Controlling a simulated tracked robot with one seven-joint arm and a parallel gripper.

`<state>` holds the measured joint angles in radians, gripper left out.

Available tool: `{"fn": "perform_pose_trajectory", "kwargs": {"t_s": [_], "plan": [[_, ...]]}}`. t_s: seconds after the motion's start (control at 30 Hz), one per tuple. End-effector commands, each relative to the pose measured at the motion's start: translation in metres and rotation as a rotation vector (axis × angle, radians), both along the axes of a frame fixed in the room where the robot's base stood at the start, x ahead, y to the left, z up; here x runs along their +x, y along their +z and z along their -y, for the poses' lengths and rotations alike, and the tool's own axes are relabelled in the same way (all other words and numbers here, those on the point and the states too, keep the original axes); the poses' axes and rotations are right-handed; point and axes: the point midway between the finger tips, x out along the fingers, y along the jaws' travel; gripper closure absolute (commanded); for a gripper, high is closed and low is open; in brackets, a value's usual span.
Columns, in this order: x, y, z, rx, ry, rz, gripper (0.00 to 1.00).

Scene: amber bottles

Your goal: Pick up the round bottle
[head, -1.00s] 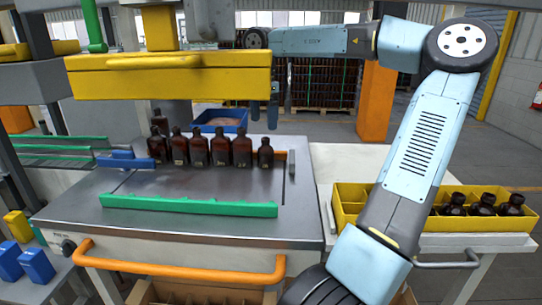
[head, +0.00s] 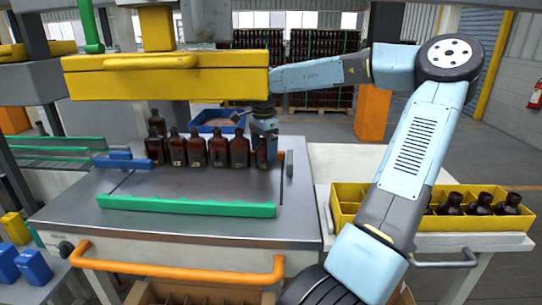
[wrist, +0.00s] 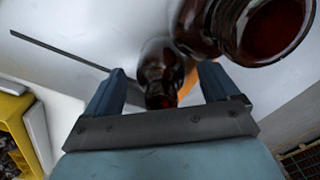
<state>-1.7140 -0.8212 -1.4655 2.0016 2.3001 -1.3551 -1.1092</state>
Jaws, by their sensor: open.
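The round bottle (head: 262,158) is dark amber and stands upright at the right end of the row on the grey metal table, partly hidden by my gripper. In the wrist view the same bottle (wrist: 160,58) shows between the two blue fingers, its neck towards the palm. My gripper (head: 264,137) is open and comes down over the bottle from above, with a finger on either side; I cannot tell whether either touches it. It also shows in the wrist view (wrist: 163,80).
Several amber bottles (head: 218,152) stand just left of it; one looms close to the right finger in the wrist view (wrist: 262,28). A green rail (head: 186,207) lies in front. A yellow press beam (head: 165,78) hangs above. A yellow crate (head: 350,200) with bottles stands right.

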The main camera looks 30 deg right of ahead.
Motion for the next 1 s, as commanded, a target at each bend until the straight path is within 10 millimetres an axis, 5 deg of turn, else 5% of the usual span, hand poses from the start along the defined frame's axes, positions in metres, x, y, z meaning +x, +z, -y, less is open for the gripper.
{"fn": "perform_pose_trajectory", "kwargs": {"t_s": [0.2,0.83,1.0], "plan": [[0.0002,-0.0009,0.0002,0.0,-0.001,0.001,0.12],[0.0002,-0.0005,0.0003,0.0,-0.001,0.001,0.73],[0.0003,-0.0005,0.0002,0.0,-0.001,0.001,0.74]]}}
